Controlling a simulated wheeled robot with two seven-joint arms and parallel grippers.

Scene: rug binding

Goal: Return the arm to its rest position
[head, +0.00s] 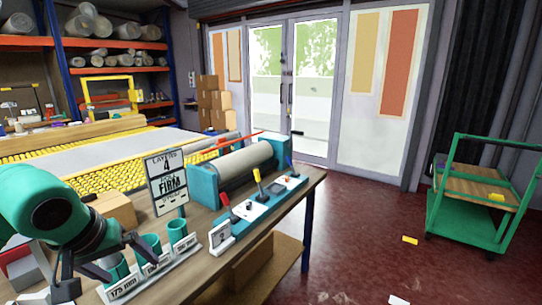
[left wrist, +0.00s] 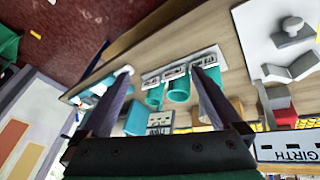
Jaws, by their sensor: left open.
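My left arm (head: 40,205) comes in from the left in the head view, teal with a dark wrist. Its dark left gripper (head: 108,272) is open above the near left end of the wooden workbench (head: 295,190). In the left wrist view the two fingers of the left gripper (left wrist: 165,70) stand wide apart with nothing between them. Teal cups (head: 178,232) behind a strip of size labels (head: 150,278) are close to it; they also show between the fingers in the left wrist view. My right gripper is in neither view.
Further along the bench are a roller machine (head: 235,170) and a panel with levers (head: 262,208). A green cart (head: 465,225) stands at the right. The red floor between is mostly clear, with a yellow piece (head: 410,240) on it.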

